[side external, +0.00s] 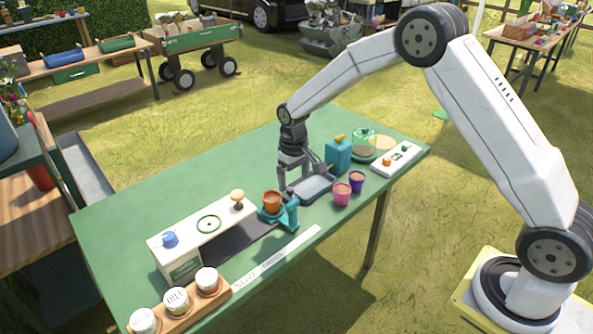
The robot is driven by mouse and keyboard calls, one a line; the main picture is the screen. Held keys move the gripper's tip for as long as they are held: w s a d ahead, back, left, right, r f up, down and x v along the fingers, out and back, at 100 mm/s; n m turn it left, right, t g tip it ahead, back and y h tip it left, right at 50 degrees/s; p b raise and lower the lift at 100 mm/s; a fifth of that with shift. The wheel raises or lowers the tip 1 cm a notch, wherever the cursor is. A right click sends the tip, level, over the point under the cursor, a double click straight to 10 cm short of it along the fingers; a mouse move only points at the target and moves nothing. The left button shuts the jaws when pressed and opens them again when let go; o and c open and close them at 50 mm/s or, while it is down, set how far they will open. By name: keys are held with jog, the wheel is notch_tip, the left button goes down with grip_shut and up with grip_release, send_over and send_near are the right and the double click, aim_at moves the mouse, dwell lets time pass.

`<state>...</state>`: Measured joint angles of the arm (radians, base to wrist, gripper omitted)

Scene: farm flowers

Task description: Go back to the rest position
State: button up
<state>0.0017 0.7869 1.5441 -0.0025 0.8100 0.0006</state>
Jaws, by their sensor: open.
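My gripper (287,190) points down over the middle of the green table (140,208). It is open, and I see nothing held in it. Its fingers are close to the left end of a grey tray (314,188); I cannot tell whether they touch it. An orange pot (272,202) sits in a teal holder (291,217) just below and left of the fingers in the picture.
A pink pot (342,195) and a purple pot (357,181) stand right of the tray. A teal bottle (338,155) stands behind it. A white box (190,245) and a wooden rack (190,308) with several jars are at the left. The table's far left is clear.

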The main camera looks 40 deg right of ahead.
jog(key=shift+s+r, duration=0.1)
dwell(0.3)
jog(key=s+r+t, duration=0.1)
jog(key=s+r, duration=0.2)
jog(key=s, duration=0.8)
jog(key=s+r+t, duration=0.1)
jog(key=s+r, duration=0.2)
jog(key=s, duration=0.9)
jog(key=shift+t, duration=0.3)
